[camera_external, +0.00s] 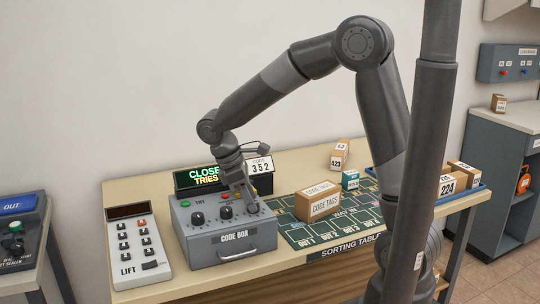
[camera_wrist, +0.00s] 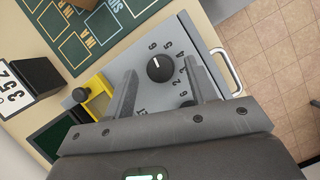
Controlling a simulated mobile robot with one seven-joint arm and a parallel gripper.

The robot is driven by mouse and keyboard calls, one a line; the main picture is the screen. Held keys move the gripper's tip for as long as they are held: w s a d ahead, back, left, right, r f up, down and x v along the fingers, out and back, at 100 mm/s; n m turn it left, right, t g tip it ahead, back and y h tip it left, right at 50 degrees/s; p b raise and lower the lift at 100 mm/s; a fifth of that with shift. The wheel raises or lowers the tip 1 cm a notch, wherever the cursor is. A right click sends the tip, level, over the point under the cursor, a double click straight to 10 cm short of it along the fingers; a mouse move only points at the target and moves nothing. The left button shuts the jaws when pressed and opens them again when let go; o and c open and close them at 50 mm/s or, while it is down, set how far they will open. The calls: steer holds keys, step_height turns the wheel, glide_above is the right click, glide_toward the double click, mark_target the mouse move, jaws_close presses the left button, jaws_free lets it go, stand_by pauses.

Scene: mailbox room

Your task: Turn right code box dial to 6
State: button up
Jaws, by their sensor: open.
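The grey code box (camera_external: 222,236) stands on the table with a row of black dials on top. Its right dial (camera_wrist: 160,68) shows in the wrist view as a round black knob ringed by printed numbers. A white mark on it points to the upper left, roughly towards the 6; the exact setting is hard to read. My gripper (camera_wrist: 161,72) is open, with one fingertip on each side of the right dial in that view. I cannot tell whether they touch it. In the external view my gripper (camera_external: 246,205) is low over the box's right end and partly hides that dial.
A yellow lever part (camera_wrist: 97,88) with a dark knob is close to the left finger. The middle dial (camera_external: 226,212) is beside the right one. A CODE TAGS carton (camera_external: 318,202) stands right of the box. A display (camera_external: 200,178) and a 352 sign (camera_external: 259,166) stand behind.

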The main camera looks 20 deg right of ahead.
steer(key=shift+s+d+f, duration=0.1)
steer(key=shift+d+f, duration=0.1)
steer(key=shift+f, duration=0.25)
steer(key=c, duration=1)
steer(key=shift+m, duration=0.6)
steer(key=o, duration=1)
steer(key=shift+a+r, duration=0.1)
steer(key=shift+r, duration=0.05)
steer(key=v, duration=1)
steer(key=shift+w+r, duration=0.25)
steer(key=shift+r, duration=0.05)
